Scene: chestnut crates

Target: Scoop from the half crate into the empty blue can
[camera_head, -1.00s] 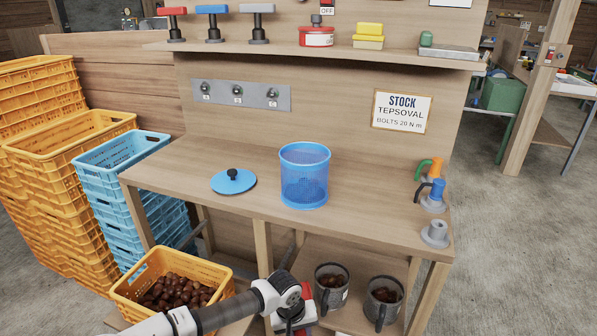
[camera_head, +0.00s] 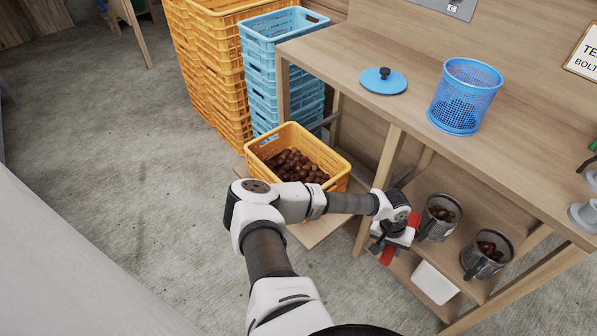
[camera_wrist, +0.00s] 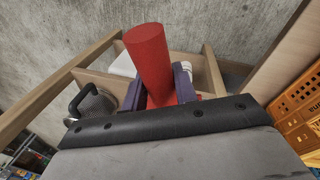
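The half crate is an orange crate (camera_head: 316,147) at the middle of the head view, partly filled with brown chestnuts (camera_head: 290,166). The blue can (camera_head: 465,102) is an open mesh can standing upright on the wooden table. No contents show through its mesh. My gripper (camera_head: 388,248) is right of the crate, below the tabletop and beside the lower shelf. In the wrist view, its fingers are closed around a red cylinder (camera_wrist: 150,60), which looks like a handle. Red parts also show at my gripper in the head view. No scoop bowl can be made out.
A blue lid (camera_head: 375,83) with a dark knob lies left of the can. Two grey mugs (camera_head: 432,228) (camera_head: 478,266) with chestnuts stand on the lower shelf, close to my gripper. A white container (camera_head: 436,283) is below them. Stacked blue crates (camera_head: 262,75) stand behind the half crate.

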